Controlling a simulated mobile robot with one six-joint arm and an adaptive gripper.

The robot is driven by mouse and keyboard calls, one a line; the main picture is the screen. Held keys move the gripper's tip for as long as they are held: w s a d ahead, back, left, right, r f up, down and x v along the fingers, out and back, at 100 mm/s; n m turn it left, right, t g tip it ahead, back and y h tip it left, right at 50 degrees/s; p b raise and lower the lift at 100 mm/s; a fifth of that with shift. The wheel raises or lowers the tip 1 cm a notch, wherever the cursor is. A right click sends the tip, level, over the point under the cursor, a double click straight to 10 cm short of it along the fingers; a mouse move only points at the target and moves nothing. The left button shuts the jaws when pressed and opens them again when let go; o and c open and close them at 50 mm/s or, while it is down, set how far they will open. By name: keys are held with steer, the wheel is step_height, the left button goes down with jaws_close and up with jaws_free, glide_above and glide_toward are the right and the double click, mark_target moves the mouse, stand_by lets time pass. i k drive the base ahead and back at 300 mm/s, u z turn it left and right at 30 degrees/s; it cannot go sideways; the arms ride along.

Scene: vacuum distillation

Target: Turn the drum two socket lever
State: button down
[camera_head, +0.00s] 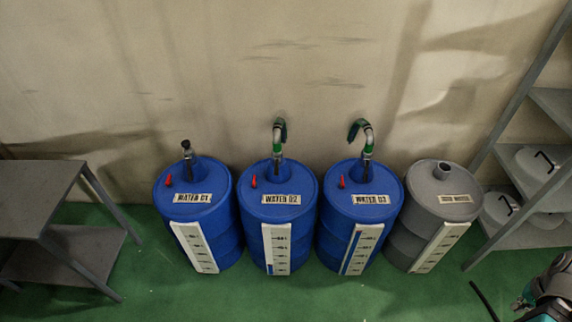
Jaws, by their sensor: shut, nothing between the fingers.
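Drum two is the blue drum (281,212) labelled WATER 02, second from the left in the head view. A small red lever (253,182) stands on the left of its lid. A metal pipe socket (278,158) rises from the back of the lid, with a green hose end (280,130) bending over at its top. Which of these small parts is the socket lever is hard to tell at this size. Part of my arm (548,290), teal and dark, shows at the lower right corner, well apart from the drums.
Blue drums WATER 01 (192,214) and WATER 03 (360,212) flank drum two closely. A grey drum (437,215) stands at the right. A grey table (40,190) is at the left, a shelf rack (530,240) at the right. Green floor (230,295) before the drums is clear.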

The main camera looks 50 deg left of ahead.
mark_target(276, 173)
steer(key=k, duration=0.85)
steer(key=u, duration=1.65)
steer(key=i, duration=0.95)
steer(key=u, duration=0.05)
